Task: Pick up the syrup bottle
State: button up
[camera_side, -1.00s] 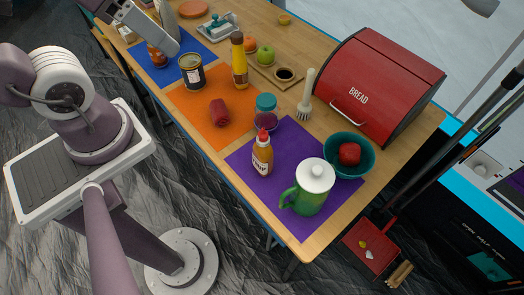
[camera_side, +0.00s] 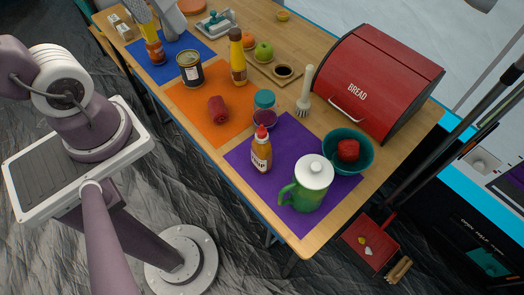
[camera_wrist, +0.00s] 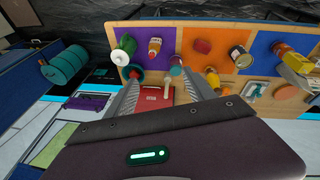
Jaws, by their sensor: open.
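The syrup bottle (camera_side: 261,153), amber with a red cap and a white label partly reading "UP", stands upright on the purple mat (camera_side: 243,160). It also shows in the wrist view (camera_wrist: 154,46), on the purple mat beyond the fingers.
A green pitcher (camera_side: 307,190) with a white lid stands right of the bottle, and a purple-and-teal jar (camera_side: 265,117) close behind it. A teal bowl (camera_side: 363,163) holds a red item. A red bread box (camera_side: 378,85) stands behind. Left of the bottle, purple mat is bare.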

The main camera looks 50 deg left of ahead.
aim_at(268, 159)
jog(key=w+d+r+n+g+h, duration=0.1)
jog(key=w+d+n+g+h, duration=0.25)
jog(key=w+n+h, duration=1)
notch_tip(268, 159, down, 38)
jog(key=n+y, duration=0.1)
jog(key=n, duration=0.1)
jog(key=shift+m+g, duration=0.25)
jog(key=x, duration=0.7)
jog(key=shift+s+a+f, duration=0.2)
jog(key=shift+s+f, duration=0.05)
jog(key=shift+s, duration=0.1)
jog(key=shift+d, duration=0.2)
grip_shut()
